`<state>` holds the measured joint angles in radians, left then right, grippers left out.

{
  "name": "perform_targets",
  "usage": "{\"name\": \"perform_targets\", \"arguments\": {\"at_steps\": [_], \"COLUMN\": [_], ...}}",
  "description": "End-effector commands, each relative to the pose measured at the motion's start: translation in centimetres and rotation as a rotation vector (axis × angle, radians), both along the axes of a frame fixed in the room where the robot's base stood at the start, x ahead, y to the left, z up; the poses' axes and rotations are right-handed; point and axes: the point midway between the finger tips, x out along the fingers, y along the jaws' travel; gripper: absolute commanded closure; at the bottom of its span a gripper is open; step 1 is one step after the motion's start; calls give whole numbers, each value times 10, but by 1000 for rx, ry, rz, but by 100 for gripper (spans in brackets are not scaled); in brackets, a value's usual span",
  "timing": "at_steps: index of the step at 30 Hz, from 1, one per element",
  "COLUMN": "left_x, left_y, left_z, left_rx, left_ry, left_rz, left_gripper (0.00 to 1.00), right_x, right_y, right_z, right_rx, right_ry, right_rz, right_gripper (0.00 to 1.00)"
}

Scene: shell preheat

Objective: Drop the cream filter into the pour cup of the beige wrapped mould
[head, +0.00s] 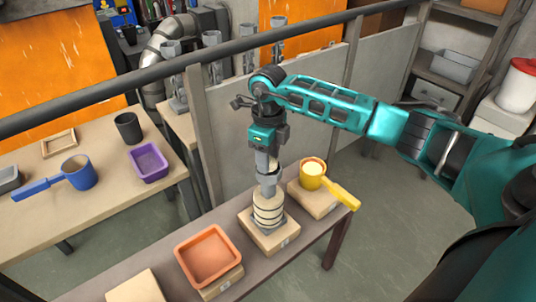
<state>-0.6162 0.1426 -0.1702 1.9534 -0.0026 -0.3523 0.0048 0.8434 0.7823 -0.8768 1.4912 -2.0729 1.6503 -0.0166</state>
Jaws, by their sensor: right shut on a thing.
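The beige wrapped mould (268,209) stands upright on a pale block on the brown bench, ringed by dark bands. Its grey pour cup (268,184) is on top. My right gripper (266,165) points straight down just above the cup, at the end of the teal arm. It is shut on a small pale thing, which looks like the cream filter (273,163); the fingers hide most of it. I cannot tell whether the filter touches the cup's rim. My left gripper is not in view.
A yellow handled cup (312,175) with pale contents stands right of the mould, and an orange tray (208,255) left of it. The left table holds a blue handled cup (80,172), a purple tray (148,162) and a dark cup (128,128). A dark rail (130,86) crosses behind.

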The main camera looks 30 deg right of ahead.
Motion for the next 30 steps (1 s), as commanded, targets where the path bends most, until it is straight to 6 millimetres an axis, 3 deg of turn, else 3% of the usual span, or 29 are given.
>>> {"name": "perform_targets", "arguments": {"at_steps": [10,11,19,30], "left_x": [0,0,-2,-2], "left_y": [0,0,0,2], "left_z": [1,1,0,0], "left_rx": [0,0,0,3], "left_ry": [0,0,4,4], "left_rz": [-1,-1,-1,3], "left_gripper": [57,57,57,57], "right_x": [0,0,0,1], "right_y": [0,0,0,0], "right_z": [1,1,0,9], "right_rx": [0,0,0,2], "right_ry": [0,0,0,-3], "right_rz": [0,0,0,1], "right_gripper": [84,53,27,26]}}
